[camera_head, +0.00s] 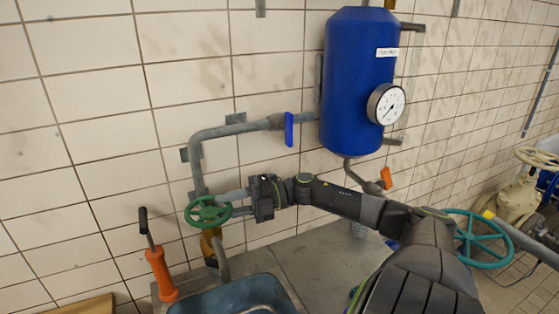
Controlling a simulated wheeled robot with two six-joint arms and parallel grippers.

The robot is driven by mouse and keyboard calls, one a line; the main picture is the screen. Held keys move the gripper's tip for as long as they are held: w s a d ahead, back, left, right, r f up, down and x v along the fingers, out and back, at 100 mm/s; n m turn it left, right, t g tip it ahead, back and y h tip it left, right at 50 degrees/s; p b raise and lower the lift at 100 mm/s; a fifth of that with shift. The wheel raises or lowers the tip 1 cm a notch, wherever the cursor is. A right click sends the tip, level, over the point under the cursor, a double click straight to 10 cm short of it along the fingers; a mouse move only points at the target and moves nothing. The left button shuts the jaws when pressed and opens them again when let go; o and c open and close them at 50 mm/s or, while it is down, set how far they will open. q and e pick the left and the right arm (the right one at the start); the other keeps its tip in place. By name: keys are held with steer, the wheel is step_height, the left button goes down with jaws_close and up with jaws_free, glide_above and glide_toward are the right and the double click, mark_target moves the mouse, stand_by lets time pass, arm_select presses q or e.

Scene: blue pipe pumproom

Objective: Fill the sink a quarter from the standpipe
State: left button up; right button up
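The standpipe is a grey pipe (197,165) on the tiled wall, with a green handwheel (207,212) on a brass-coloured valve body at its lower end. A grey spout (221,263) points down from it over the sink (262,283) at the bottom edge. Only the sink's back part shows, bluish inside; I cannot tell whether it holds water. My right gripper (248,202) is just right of the handwheel, at its height. Its fingers blend with the grey pipework, so their opening and any contact with the wheel are unclear. My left gripper is not in view.
A blue tank (356,85) with a gauge (386,104) hangs above my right arm. A blue lever (289,130) and orange lever (386,178) sit on pipes. An orange-handled tool (161,272) stands left of the sink. A larger green handwheel (484,240) is at right.

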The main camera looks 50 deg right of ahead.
steer(key=shift+s+a+r+m+t+h+p, duration=0.1)
steer(key=shift+s+r+m+t+h+p, duration=0.25)
steer(key=shift+p, duration=0.65)
steer(key=shift+s+d+f+b, duration=0.25)
steer(key=shift+s+d+b, duration=0.05)
steer(key=shift+d+b, duration=0.15)
steer(key=shift+s+d+f+b, duration=0.2)
steer(key=shift+s+d+b, duration=0.1)
steer(key=shift+d, duration=0.1)
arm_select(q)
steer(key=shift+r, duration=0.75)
arm_select(e)
steer(key=v, duration=0.9)
steer(key=shift+s+d+r, duration=0.15)
steer(key=shift+s+d, duration=0.1)
